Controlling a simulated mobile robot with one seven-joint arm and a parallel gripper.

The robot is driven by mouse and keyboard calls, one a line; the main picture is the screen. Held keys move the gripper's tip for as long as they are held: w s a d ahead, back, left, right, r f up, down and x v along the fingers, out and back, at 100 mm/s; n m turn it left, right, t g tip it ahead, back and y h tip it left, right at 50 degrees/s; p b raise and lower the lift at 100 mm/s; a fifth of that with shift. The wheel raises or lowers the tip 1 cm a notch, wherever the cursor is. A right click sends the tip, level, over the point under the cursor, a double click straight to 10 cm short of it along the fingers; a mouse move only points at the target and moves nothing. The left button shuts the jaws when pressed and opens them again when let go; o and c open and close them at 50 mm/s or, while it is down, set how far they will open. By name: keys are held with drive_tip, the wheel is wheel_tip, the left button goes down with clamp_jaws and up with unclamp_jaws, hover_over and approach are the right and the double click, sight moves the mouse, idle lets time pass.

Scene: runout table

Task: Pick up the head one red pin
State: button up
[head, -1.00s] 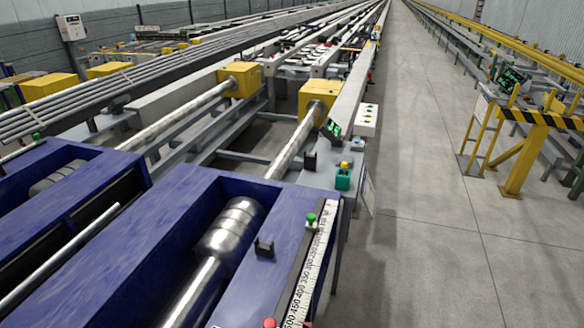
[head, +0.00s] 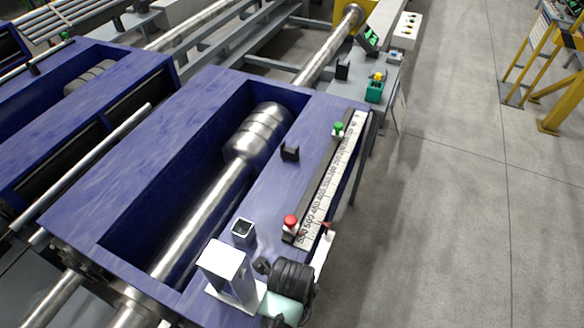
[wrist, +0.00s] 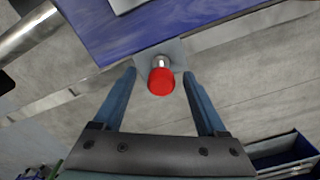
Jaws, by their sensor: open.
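The red pin (head: 290,222) stands at the near end of the white number scale on the blue machine frame in the head view. In the wrist view the red pin (wrist: 161,82) shows a round red head on a short silver shank, at a small grey plate beside the blue frame edge. My gripper (wrist: 159,73) is open, with one blue finger on each side of the red head and visible gaps to both. It holds nothing. I cannot clearly make out the gripper in the head view.
A green pin (head: 338,129) stands at the scale's far end (head: 355,130). A black bracket (head: 290,153), a white box-shaped part (head: 226,268) and a black ribbed part (head: 292,280) sit on or by the blue frame (head: 130,150). Floor (head: 450,220) is clear on the right.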

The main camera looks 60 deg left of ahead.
drive_tip(key=shift+f, duration=1.6)
clamp_jaws()
